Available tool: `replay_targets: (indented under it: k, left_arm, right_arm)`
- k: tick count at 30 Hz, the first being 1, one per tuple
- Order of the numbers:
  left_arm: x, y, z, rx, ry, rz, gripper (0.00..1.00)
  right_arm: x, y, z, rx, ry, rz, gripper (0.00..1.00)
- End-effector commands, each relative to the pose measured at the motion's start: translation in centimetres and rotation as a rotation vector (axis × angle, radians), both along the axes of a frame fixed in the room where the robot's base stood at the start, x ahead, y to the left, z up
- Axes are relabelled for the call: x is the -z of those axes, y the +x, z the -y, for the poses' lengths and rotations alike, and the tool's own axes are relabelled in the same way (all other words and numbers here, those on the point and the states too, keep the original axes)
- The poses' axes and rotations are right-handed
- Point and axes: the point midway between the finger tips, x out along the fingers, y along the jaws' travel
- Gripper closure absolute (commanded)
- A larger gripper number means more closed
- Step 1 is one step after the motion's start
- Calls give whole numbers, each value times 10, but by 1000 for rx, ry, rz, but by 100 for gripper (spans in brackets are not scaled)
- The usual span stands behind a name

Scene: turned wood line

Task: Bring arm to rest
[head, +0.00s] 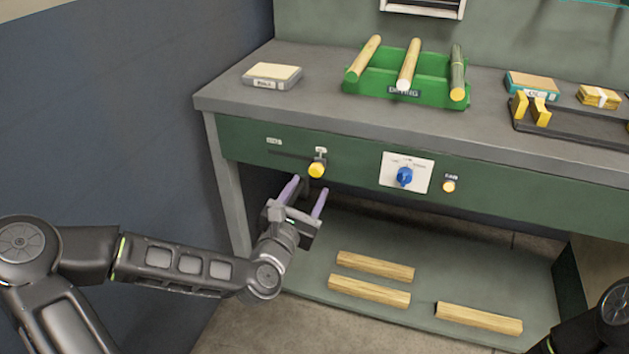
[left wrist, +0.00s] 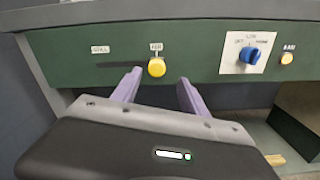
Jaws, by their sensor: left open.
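My left gripper (head: 306,197) is open and empty in front of the workbench's green front panel. Its two purple fingers point at the panel, just below a yellow knob (head: 317,169) on a slot. In the left wrist view the fingers (left wrist: 158,92) stand apart, with the yellow knob (left wrist: 157,67) showing above and between them. I see a gap around the knob and no clear contact. At the lower right corner of the head view a dark piece of my right arm shows, but its gripper is out of the picture.
The panel also has a blue dial (head: 404,177) and a small yellow button (head: 449,186). On the bench top are a green rack (head: 427,92) with three rods, a boxed block (head: 272,76) and a dark tray (head: 585,128). Three wood bars lie on the lower shelf (head: 440,262).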

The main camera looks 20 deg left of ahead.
Motion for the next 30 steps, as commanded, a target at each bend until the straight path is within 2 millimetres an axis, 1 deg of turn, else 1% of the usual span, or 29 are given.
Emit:
replay_targets:
  k: [5,8,11,13,14,17,18,20,21,23,24,26,27,29,30]
  left_arm:
    - [0,0,0,0,9,0,48]
    - [1,0,1,3,60,-3,48]
    - [6,0,7,31,185,-20,48]
    - [13,-1,14,67,321,-43,48]
    - [22,-2,16,87,391,-61,48]
    - [73,-12,17,182,661,-166,48]
    - [99,-19,24,250,778,-209,48]
    - [142,-36,41,391,957,-260,48]
    - [170,-50,55,498,1065,-281,48]
    - [209,-74,76,665,1213,-291,48]
    - [233,-93,90,781,1299,-286,48]
    - [267,-125,109,960,1415,-263,48]
    - [287,-147,120,1078,1480,-238,48]
    - [314,-181,132,1246,1561,-196,48]
    - [329,-203,137,1348,1604,-170,48]
  right_arm:
    - [0,0,0,0,0,0,64]
    - [0,0,0,0,0,0,64]
    - [0,0,0,0,0,0,64]
    - [0,0,0,0,0,0,64]
    - [0,0,0,0,0,0,64]
    - [0,0,0,0,0,0,64]
    - [0,0,0,0,0,0,64]
    - [0,0,0,0,0,0,64]
    - [0,0,0,0,0,0,64]
    - [0,0,0,0,0,0,64]
    - [0,0,0,0,0,0,64]
    - [0,0,0,0,0,0,64]
    - [0,0,0,0,0,0,64]
    - [0,0,0,0,0,0,64]
    - [0,0,0,0,0,0,64]
